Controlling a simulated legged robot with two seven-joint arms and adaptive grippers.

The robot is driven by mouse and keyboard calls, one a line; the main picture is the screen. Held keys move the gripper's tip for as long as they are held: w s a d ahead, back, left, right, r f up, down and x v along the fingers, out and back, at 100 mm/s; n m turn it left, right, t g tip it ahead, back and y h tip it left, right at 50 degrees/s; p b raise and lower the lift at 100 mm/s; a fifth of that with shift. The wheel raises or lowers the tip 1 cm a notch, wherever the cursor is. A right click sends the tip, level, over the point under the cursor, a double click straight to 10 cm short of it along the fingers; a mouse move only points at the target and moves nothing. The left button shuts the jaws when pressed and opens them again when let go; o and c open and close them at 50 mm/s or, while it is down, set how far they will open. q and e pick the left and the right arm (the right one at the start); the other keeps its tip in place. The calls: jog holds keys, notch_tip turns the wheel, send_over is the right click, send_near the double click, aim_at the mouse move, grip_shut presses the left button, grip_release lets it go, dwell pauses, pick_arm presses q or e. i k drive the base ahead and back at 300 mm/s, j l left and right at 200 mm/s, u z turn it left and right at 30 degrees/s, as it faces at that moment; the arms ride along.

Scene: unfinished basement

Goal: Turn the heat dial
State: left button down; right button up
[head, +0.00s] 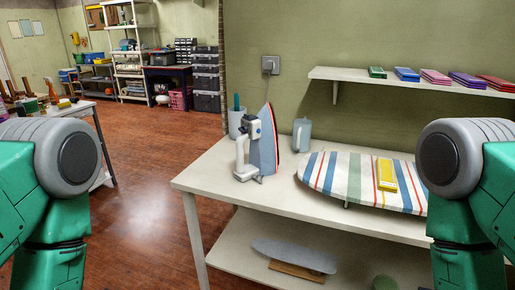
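A blue and white iron (265,144) stands upright on its heel on the white table (225,175), its pointed tip up and its soleplate facing right. A white handle and a round blue knob (255,128), which may be the heat dial, show on its left side. Dial markings are too small to read. A small striped ironing board (335,174) lies to the right of the iron, with a folded yellow cloth (387,174) on it. Only the green and grey upper parts of my arms show at both sides. Neither gripper is in view.
A grey-blue jug (301,135) and a cup (236,122) stand behind the iron. A wall shelf (400,82) holds several folded coloured items. A lower shelf (245,257) holds a grey board. Wooden floor (140,200) is clear left of the table.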

aim_at(244, 130)
jog(key=i+j+u, duration=0.75)
jog(key=u, duration=0.25)
jog(key=i+j+u, duration=0.1)
jog(key=i+u, duration=0.55)
jog(key=u, duration=0.25)
jog(key=i+z, duration=0.2)
jog(key=i, duration=0.3)
jog(key=i+j+z, duration=0.25)
jog(key=i, duration=0.25)
jog(key=i+z, duration=0.2)
jog(key=z, duration=0.2)
jog(key=i+l+z, duration=0.1)
jog(key=z, duration=0.3)
jog(key=i+j+z, duration=0.1)
jog(key=i+z, duration=0.2)
jog(key=z, duration=0.15)
jog(key=i+j+z, duration=0.15)
jog(key=z, duration=0.25)
jog(key=i+j+z, duration=0.2)
jog(key=z, duration=0.2)
